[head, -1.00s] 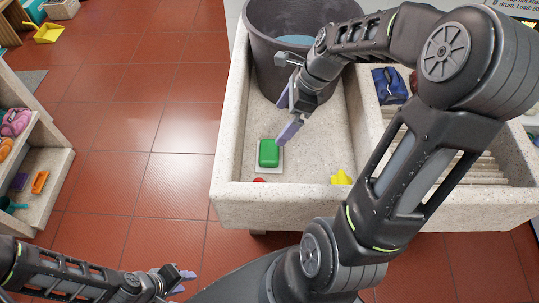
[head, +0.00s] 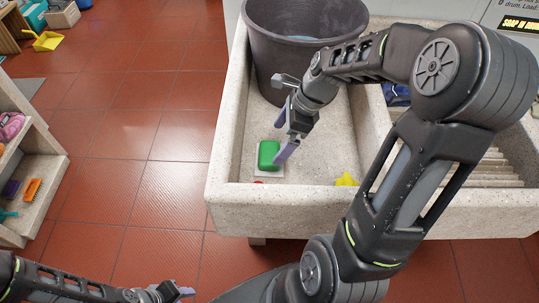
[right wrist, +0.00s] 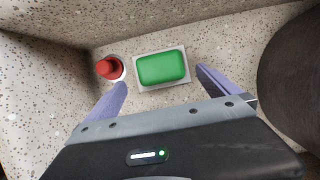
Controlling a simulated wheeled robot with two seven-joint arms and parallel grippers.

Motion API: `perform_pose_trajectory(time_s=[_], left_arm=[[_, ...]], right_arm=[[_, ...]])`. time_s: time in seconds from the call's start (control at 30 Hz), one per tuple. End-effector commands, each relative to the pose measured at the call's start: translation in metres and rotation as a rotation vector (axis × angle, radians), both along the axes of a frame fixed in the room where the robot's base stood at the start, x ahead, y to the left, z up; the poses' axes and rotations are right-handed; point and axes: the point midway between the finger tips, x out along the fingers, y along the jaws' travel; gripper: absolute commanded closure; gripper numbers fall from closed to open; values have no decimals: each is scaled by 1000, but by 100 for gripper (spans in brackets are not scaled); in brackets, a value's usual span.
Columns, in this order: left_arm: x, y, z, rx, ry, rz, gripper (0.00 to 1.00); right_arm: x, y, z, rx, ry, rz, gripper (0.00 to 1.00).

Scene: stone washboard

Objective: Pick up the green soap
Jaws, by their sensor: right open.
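The green soap (head: 269,154) is a rounded block lying on a pale flat dish (head: 268,174) in the left basin of the stone washboard. In the right wrist view the soap (right wrist: 163,67) lies ahead of my fingertips, between their lines and apart from both. My right gripper (head: 281,147) is open and empty, with its purple fingers just above and beside the soap; the fingers also show in the right wrist view (right wrist: 161,80). My left gripper (head: 180,291) is at the bottom left over the floor, far from the soap; its jaw state is unclear.
A dark bucket (head: 265,65) stands at the back of the basin. A red object (right wrist: 109,67) is beside the soap dish, and a yellow item (head: 346,180) lies to its right. The stone front wall (head: 300,198) borders the basin. A shelf (head: 38,200) stands at left.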

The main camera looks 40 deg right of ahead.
Motion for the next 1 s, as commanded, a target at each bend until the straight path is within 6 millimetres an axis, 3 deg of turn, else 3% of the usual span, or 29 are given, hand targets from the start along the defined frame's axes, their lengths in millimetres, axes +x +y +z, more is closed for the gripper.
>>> perform_pose_trajectory(time_s=[0.4,0.8,1.0], left_arm=[[0,0,-2,0,0,0,64],[0,0,-8,0,0,0,64],[0,0,-8,0,0,0,64]], right_arm=[[2,3,-9,0,0,0,0],[13,18,-54,0,1,1,0],[14,19,-55,-1,-1,1,0]])
